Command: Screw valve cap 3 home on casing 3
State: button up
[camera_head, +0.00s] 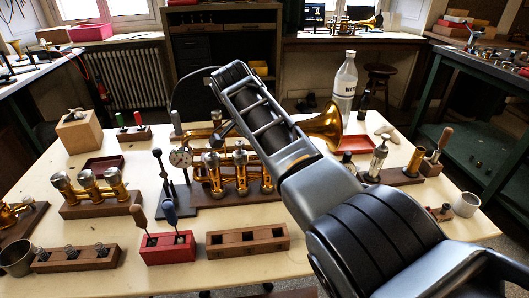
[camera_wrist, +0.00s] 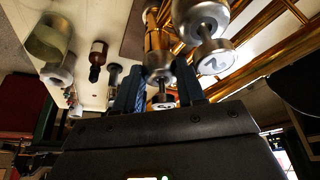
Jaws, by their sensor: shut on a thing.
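The brass horn (camera_head: 325,127) lies in a stand at the middle of the bench, with its bell to the right and its valve casings upright in front. In the wrist view, my gripper (camera_wrist: 161,78) is shut on valve cap 3 (camera_wrist: 159,72), a silver cap with a finger button (camera_wrist: 163,101) on a stem. The cap is in line with brass casing 3 (camera_wrist: 153,38) and close against it. Whether the threads are engaged cannot be seen.
A silver button marked 2 (camera_wrist: 212,58) stands close beside my fingers. Brass tubing (camera_wrist: 270,35) runs past.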

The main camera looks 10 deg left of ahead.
jog(key=shift+w+m+g+h+b, duration=0.1)
jog(key=shift+m+g+h+b, duration=0.4)
jog(key=shift+m+b, duration=1.45)
jog(key=shift+n, duration=0.25)
jog(key=o, duration=1.2)
jog(key=shift+o, duration=0.2)
jog(key=shift+a+r, duration=0.1)
